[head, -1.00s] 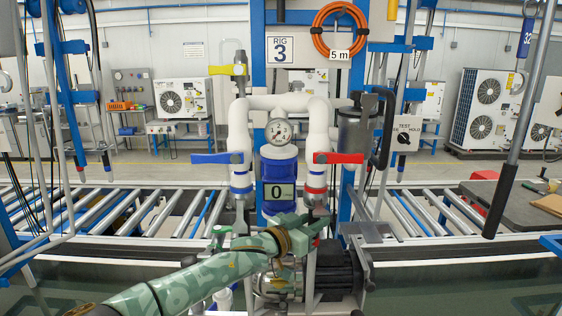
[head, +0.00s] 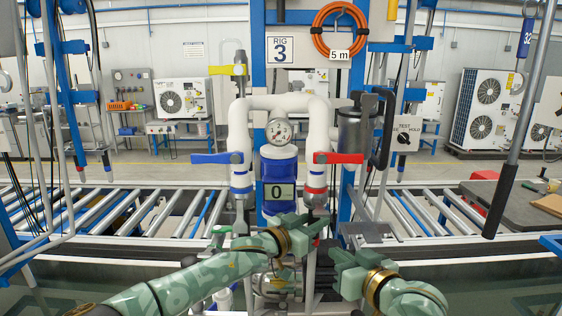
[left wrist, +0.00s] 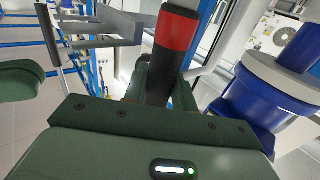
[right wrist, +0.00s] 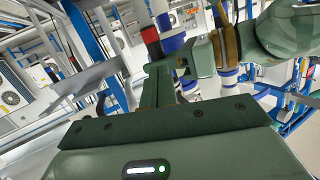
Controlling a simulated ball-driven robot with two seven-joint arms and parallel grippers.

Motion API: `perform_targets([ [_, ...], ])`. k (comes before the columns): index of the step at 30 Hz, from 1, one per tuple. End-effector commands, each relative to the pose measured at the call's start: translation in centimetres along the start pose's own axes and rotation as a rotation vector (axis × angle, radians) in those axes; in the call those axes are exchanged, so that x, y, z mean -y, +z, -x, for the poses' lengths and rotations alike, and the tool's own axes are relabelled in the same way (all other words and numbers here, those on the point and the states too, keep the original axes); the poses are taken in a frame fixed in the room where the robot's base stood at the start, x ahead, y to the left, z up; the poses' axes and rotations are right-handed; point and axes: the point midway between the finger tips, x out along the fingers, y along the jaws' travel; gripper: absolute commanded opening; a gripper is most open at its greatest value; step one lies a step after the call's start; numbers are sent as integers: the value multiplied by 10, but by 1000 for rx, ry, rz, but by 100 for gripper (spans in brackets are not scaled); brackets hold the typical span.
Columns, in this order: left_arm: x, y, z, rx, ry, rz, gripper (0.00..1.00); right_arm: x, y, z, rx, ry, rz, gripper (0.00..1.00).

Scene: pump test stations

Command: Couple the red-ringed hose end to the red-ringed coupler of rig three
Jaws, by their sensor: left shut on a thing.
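Rig three's red-ringed coupler (head: 316,191) hangs below the red-handled valve. My left gripper (head: 312,222) is just below it, shut on a dark hose end. In the left wrist view the dark piece with a red ring (left wrist: 178,32) stands up from between the fingers. I cannot tell whether hose end and coupler touch. The right wrist view also shows a red ring (right wrist: 152,42) by the left gripper. My right gripper (head: 342,262) is lower and to the right, pointing toward the left gripper; whether its jaws are open is unclear.
The blue-ringed coupler (head: 241,191) hangs to the left under a blue-handled valve (head: 217,158). A gauge (head: 279,131) and a counter reading 0 (head: 279,195) sit between the pipes. A grey bracket (head: 366,230) stands right of the couplers, and a roller conveyor (head: 120,212) runs behind.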

Motion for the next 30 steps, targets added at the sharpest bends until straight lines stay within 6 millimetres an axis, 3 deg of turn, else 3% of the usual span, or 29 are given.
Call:
perform_targets([
  [1, 1, -6, -1, -9, 0, 0, 0, 6, -24, 7, -41, -15, 13, 0],
  [3, 1, -6, -1, -9, 0, 0, 0, 14, -50, 18, -87, -36, 28, 0],
  [9, 1, -6, -1, -9, 0, 0, 0, 29, -93, 40, -167, -71, 63, 0],
  [14, 1, -6, -1, -10, 0, 0, 0, 34, -103, 39, -185, -80, 68, 0],
  [24, 1, -7, -1, -10, 1, 0, 0, 37, -109, -2, -182, -80, 70, 0],
  [30, 1, -7, -1, -10, 0, 0, 0, 38, -111, -15, -183, -79, 70, 0],
])
